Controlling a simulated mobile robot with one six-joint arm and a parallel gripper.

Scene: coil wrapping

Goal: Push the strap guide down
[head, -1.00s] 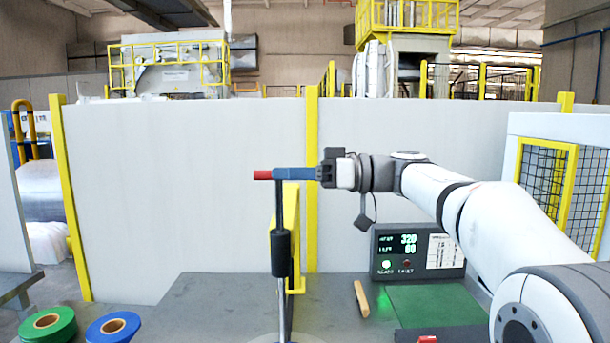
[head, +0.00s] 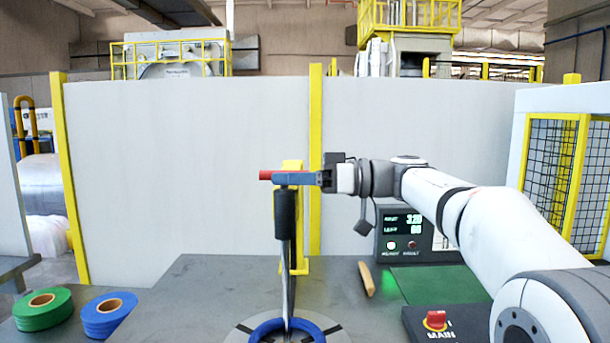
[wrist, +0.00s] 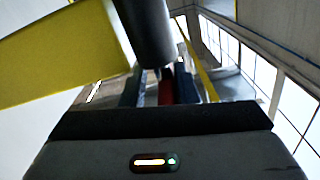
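The strap guide is an upright rod with a dark sleeve (head: 285,214) and a red bar (head: 274,175) across its top. The bar sits just above the sleeve. The rod's lower end stands at a blue ring (head: 259,331) on a dark round plate. My gripper (head: 292,179) is level with the red bar, its blue fingers reaching in from the right. In the wrist view the red bar (wrist: 165,86) lies between the two fingers, with a gap seen at its left, so the fingers look open around it. The dark sleeve (wrist: 147,32) shows close above.
A green roll (head: 42,309) and a blue roll (head: 109,314) lie at lower left. A display box (head: 403,233), a wooden-coloured stick (head: 366,279) and a red MAIN switch (head: 436,320) are right of the guide. A yellow post (head: 303,250) stands close behind the rod.

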